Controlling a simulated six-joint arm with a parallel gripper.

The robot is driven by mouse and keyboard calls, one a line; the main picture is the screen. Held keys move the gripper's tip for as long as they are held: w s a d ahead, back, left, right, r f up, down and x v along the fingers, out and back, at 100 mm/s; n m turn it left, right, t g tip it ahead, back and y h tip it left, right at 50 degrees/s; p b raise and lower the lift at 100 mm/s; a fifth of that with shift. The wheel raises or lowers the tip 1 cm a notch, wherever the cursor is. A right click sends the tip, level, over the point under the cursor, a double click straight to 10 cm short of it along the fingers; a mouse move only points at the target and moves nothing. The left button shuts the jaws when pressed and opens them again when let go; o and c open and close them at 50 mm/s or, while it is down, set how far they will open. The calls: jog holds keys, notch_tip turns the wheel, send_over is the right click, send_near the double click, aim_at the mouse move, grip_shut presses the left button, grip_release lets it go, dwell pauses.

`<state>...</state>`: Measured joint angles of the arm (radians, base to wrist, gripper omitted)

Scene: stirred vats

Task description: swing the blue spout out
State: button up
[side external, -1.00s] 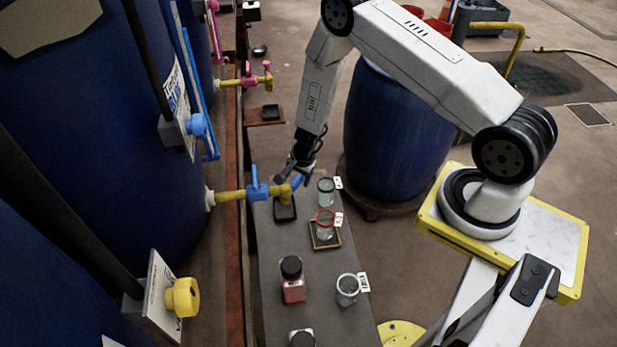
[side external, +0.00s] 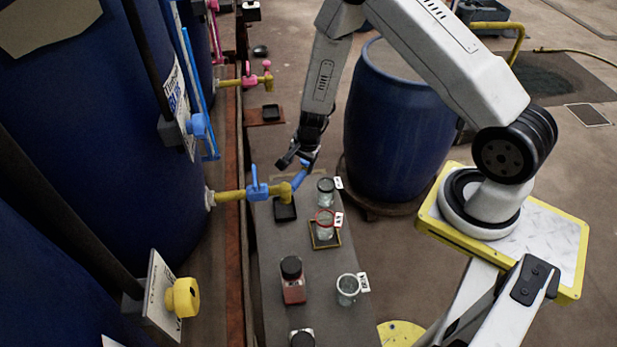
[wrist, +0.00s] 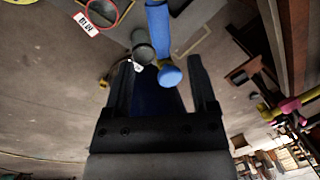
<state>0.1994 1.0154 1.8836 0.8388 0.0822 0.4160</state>
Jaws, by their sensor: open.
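The blue spout (side external: 299,181) sticks out from the end of the yellow pipe (side external: 232,195) on the blue vat, which carries a blue valve handle (side external: 257,188). My gripper (side external: 293,160) is open just above and behind the spout in the side view. In the wrist view the spout (wrist: 158,30) comes down from the top, ending in a round blue knob (wrist: 170,76) that lies between the two dark fingers of my gripper (wrist: 163,72). I cannot tell whether a finger touches it.
A blue barrel (side external: 395,130) stands behind my arm. A pink-handled tap (side external: 249,78) is farther back.

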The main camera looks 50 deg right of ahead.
jog(key=shift+c, duration=0.2)
jog(key=shift+w, duration=0.2)
jog(key=c, duration=0.7)
jog(key=shift+w+a+n, duration=0.15)
jog(key=shift+w+n, duration=0.15)
jog(key=shift+n, duration=0.1)
grip_shut()
jog(key=w+d+r+n+g, duration=0.1)
jog(key=w+r+n+g, duration=0.1)
jog(key=w+n, duration=0.3)
jog(key=w+d+r+n+g, duration=0.1)
jog(key=w+n, duration=0.4)
jog(key=n, duration=0.5)
jog(key=shift+w+d+r+g, duration=0.15)
jog(key=shift+d+r+g, duration=0.25)
jog(key=shift+g, duration=0.5)
